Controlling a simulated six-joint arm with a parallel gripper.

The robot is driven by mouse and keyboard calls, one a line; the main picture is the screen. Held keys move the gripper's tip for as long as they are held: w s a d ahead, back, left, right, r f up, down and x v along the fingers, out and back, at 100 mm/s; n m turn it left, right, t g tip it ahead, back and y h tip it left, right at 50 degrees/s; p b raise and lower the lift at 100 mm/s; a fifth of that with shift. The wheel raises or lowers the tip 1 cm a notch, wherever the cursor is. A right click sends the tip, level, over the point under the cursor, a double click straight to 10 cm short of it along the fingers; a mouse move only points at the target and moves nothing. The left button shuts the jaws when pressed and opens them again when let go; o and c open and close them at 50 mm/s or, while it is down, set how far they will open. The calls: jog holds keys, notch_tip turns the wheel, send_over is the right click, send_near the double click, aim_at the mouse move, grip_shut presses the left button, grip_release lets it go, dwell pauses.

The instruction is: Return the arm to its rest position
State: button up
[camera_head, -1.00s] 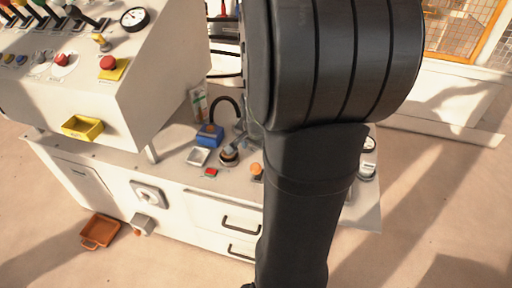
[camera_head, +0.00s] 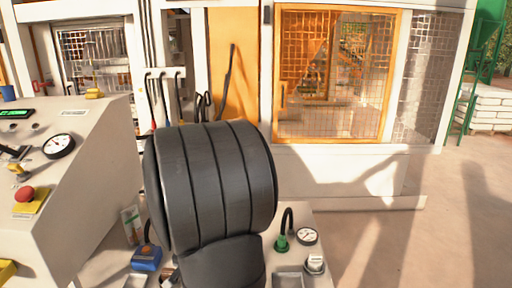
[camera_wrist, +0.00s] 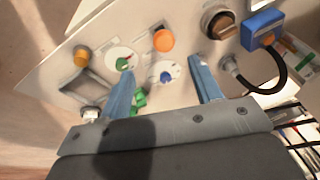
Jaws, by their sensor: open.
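My gripper (camera_wrist: 165,88) shows in the wrist view with its two blue fingers apart and nothing between them. It is above a light panel (camera_wrist: 190,50) that carries knobs, gauges and buttons. In the head view my dark arm fills the lower middle and hides part of the bench; the gripper itself is not visible there.
A control console (camera_head: 80,190) with a red button (camera_head: 25,194) stands at left. A blue box (camera_head: 146,258) and a green-based hose fitting (camera_head: 282,243) are on the bench beside my arm. Behind is an orange-framed mesh door (camera_head: 335,75). Open floor (camera_head: 450,240) lies at right.

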jog(key=x, duration=1.2)
jog(key=shift+w+a+f, duration=0.1)
jog(key=shift+w+f, duration=0.1)
jog(key=shift+f, duration=0.05)
jog(key=v, duration=1.7)
jog(key=x, duration=1.7)
jog(key=w+g, duration=0.1)
jog(key=w, duration=0.9)
jog(key=shift+r+g, duration=0.25)
jog(key=shift+g, duration=0.15)
